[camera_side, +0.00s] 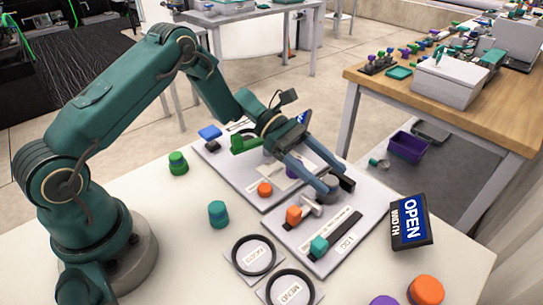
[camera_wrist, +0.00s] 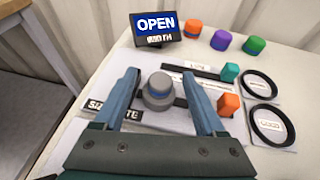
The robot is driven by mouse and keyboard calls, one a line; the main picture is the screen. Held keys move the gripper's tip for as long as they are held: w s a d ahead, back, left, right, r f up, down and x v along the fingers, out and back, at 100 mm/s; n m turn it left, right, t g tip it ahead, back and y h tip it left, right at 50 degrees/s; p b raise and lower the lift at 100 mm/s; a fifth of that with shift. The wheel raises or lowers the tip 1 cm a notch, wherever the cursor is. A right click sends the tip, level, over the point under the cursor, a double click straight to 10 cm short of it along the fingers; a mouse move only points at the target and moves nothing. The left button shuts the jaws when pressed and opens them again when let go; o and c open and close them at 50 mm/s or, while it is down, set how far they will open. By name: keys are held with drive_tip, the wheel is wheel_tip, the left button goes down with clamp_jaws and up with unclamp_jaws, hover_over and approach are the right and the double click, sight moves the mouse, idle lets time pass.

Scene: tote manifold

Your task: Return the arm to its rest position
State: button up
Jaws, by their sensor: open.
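My gripper (camera_side: 335,184) is at the end of my extended arm, low over the light panel (camera_side: 372,212) at the table's right side. In the wrist view my gripper (camera_wrist: 160,82) is open, with its two blue-grey fingers spread apart. In the side view the fingers partly hide this knob. I cannot tell how far the fingertips are above the panel.
An orange slider block (camera_side: 293,215) and a teal one (camera_side: 318,246) stand on the panel. A sign (camera_side: 410,222) reads "OPEN WIDTH". Two black rings (camera_side: 254,256) lie in front. Green (camera_side: 178,163), teal (camera_side: 218,214) and orange (camera_side: 426,290) cylinders stand on the table.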

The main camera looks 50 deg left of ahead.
wheel_tip(320, 180, up, 9)
drive_tip(key=d+m, duration=0.2)
drive_tip(key=m, duration=0.1)
drive_tip(key=s+r+m+y, duration=0.4)
drive_tip(key=s+r+m, duration=0.3)
drive_tip(key=s, duration=0.3)
drive_tip(key=s+a+f+m+t+y, duration=0.3)
drive_tip(key=s+a+f+m+y, duration=0.1)
drive_tip(key=s+a+m+y, duration=0.5)
drive_tip(key=shift+s+a+m+y, duration=0.3)
drive_tip(key=shift+s+a+m, duration=0.2)
drive_tip(key=shift+s+a, duration=0.65)
